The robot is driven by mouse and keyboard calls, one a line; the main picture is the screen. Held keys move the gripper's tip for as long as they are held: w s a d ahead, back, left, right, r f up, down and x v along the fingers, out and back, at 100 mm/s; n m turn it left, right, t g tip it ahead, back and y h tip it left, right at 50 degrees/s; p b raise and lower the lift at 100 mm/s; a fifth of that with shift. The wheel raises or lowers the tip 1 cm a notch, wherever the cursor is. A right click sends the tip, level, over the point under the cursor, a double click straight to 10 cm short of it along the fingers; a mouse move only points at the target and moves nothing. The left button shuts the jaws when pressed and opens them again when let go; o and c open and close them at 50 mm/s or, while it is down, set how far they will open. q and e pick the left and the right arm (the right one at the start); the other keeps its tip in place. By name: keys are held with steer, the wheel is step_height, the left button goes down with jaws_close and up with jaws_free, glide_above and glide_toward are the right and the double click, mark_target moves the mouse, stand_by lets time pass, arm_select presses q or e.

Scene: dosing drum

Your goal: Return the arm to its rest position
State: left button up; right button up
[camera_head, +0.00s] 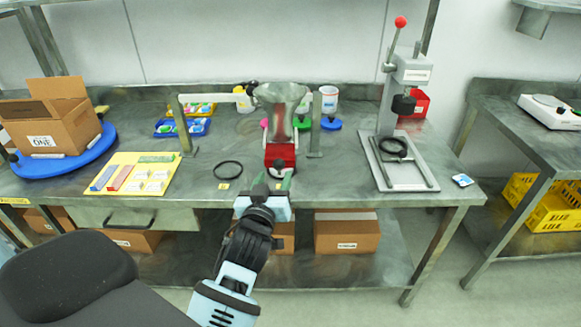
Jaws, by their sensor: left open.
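My left gripper (273,182) is open in the lower middle of the head view, at the front edge of the steel bench (345,182). Its fingers point away from me, just in front of a red block-shaped base (281,157). A grey metal drum or hopper (279,105) stands above that base. Nothing shows between the fingers, though the wrist hides part of the view. My left arm (228,290) reaches up from the bottom of the picture. My right gripper is not in view.
A black ring (228,170) lies left of the gripper. A press with a red-knobbed lever (391,100) stands right. A yellow board (133,174), a blue turntable (62,165) and a cardboard box (50,118) are at left.

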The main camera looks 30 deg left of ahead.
arm_select(q)
steer(key=s+d+f+m+g+h+p, duration=0.1)
steer(key=s+d+f+m+g+h, duration=0.25)
steer(key=s+f, duration=0.7)
steer(key=s+d+f+m+g+h+p, duration=0.1)
steer(key=s+d+f+m+g+h, duration=0.3)
steer(key=s+f, duration=0.7)
steer(key=s+d+f, duration=0.2)
steer(key=s+f, duration=0.1)
steer(key=s, duration=0.3)
steer(key=s+d+f, duration=0.2)
steer(key=s+f, duration=0.1)
steer(key=s, duration=0.4)
steer(key=shift+f+g, duration=0.3)
steer(key=shift+g, duration=0.05)
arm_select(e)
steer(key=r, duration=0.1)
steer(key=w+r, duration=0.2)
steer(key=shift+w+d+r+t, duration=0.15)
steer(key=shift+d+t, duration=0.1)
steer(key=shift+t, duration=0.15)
arm_select(q)
steer(key=shift+m, duration=0.25)
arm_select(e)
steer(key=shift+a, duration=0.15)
arm_select(q)
steer(key=shift+c, duration=0.3)
